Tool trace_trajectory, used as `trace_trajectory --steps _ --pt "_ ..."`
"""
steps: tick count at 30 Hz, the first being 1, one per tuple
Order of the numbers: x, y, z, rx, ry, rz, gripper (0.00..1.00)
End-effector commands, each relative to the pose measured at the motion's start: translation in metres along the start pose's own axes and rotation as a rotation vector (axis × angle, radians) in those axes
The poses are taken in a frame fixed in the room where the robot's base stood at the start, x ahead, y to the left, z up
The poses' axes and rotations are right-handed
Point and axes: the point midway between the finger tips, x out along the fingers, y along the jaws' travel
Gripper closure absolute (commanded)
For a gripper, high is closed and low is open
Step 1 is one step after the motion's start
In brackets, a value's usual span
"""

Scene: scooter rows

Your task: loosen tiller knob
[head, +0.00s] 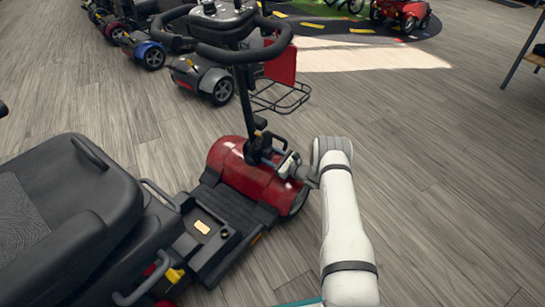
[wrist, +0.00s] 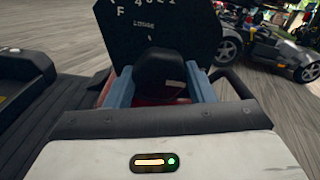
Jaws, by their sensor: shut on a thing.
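The red scooter (head: 240,172) stands in the middle of the head view with its black tiller (head: 243,98) upright. My gripper (head: 291,166) reaches in from the right to the tiller's base. In the wrist view my gripper (wrist: 162,88) has its two blue-grey fingers on either side of the black tiller knob (wrist: 164,87), shut on it. A black plate with white lettering (wrist: 160,32) stands just beyond the knob. In the head view the knob is too small and too covered by the fingers to make out.
The black scooter seat (head: 75,215) fills the lower left. A wire basket with a red panel (head: 281,96) hangs at the tiller's front. Other scooters (head: 205,80) stand in a row behind. The wood floor to the right (head: 450,190) is clear.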

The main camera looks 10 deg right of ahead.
Motion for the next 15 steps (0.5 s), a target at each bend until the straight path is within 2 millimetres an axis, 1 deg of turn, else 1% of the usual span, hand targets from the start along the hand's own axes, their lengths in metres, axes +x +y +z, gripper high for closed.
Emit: trace_trajectory --steps 1,4,5,11,15 --pt "-0.0002 0.0005 -0.0003 0.001 0.000 0.001 0.64" --pt "-0.0003 0.0005 -0.0003 0.001 0.000 0.001 0.72" --pt "-0.0004 0.0005 -0.0004 0.001 0.000 0.001 0.74" --pt "-0.0006 0.0006 -0.0010 -0.014 0.000 0.001 0.74" --pt "-0.0007 0.0006 -0.0017 -0.058 0.000 0.001 0.74"
